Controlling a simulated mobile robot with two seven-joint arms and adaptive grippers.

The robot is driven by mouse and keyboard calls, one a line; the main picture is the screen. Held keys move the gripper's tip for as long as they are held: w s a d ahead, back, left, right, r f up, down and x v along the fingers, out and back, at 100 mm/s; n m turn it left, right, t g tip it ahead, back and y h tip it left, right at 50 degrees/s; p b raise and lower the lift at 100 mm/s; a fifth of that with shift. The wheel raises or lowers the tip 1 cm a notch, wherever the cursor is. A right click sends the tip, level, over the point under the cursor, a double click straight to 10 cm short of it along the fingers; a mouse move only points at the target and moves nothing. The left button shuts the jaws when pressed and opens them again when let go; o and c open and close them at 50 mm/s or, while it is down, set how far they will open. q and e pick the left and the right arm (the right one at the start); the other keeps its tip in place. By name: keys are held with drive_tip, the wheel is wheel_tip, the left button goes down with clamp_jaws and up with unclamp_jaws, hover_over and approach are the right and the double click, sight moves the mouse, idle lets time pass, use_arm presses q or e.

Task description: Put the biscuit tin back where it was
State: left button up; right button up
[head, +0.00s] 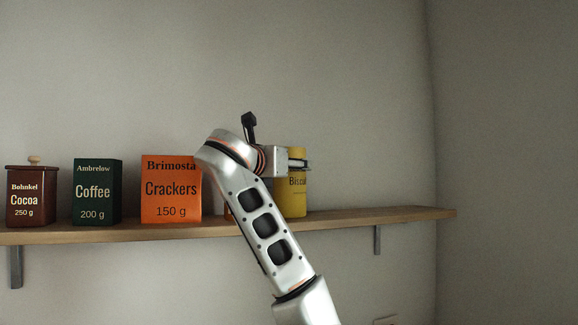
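The biscuit tin (296,200) is yellow, with a label that reads "Bisc" before it is cut off. It stands upright at the right of the row on the wooden shelf (380,217). One arm, which I take to be my right, rises from the bottom middle and bends over. Its gripper (300,164) points right at the upper part of the tin. A dark finger lies across the tin's front. The other finger is hidden, so I cannot tell whether the grip is closed. My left gripper is not in view.
Left of the tin stand a brown cocoa tin (31,197), a green coffee tin (97,190) and an orange crackers box (170,188). Another orange item (228,208) is mostly hidden behind my arm. The shelf is clear right of the biscuit tin.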

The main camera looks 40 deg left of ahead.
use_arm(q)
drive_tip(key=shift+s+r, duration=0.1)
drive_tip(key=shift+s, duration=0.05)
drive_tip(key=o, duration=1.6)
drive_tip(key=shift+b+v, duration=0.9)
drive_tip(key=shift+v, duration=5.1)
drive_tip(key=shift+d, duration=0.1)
